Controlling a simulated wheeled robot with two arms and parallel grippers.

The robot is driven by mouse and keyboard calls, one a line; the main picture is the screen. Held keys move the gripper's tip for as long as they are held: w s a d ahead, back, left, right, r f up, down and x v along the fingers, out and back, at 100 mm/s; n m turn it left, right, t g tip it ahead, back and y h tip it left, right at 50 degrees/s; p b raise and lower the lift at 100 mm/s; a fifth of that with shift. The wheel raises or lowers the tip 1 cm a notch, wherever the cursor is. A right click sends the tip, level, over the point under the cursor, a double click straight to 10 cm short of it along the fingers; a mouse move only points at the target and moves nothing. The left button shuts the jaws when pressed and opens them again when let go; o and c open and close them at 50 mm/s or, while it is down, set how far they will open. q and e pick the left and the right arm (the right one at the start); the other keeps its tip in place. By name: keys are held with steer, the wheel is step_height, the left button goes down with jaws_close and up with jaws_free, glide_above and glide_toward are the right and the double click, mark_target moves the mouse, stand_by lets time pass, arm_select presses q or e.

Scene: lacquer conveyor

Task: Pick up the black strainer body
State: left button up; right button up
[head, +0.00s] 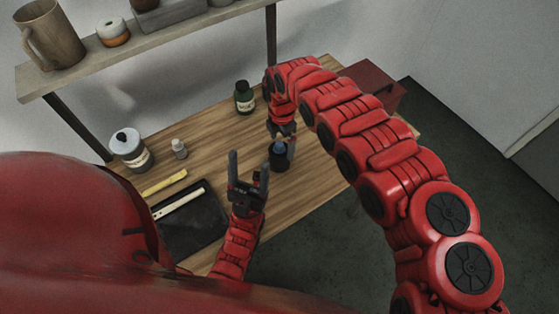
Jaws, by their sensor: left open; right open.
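A small dark cylindrical object (278,157) with a bluish top stands on the wooden table, near its front edge; it looks like the black strainer body, though it is small in the picture. My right gripper (283,133) points down directly above it, open, with its fingertips close to its top; I cannot tell whether they touch it. My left gripper (249,164) is open and empty, fingers pointing up and away, just left of the dark object.
A red box (372,84) is at the right. A shelf (150,49) hangs over the back.

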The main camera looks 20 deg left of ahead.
mark_target(279, 152)
steer(key=f+b, duration=0.2)
steer(key=f, duration=0.2)
steer(key=shift+s+a+f+b, duration=0.1)
steer(key=shift+a+f+b, duration=0.1)
steer(key=shift+a+b, duration=0.2)
steer(key=shift+f, duration=0.45)
steer(key=shift+r, duration=0.1)
steer(key=shift+c, duration=0.3)
steer(key=shift+c, duration=1.3)
steer(key=c, duration=1.2)
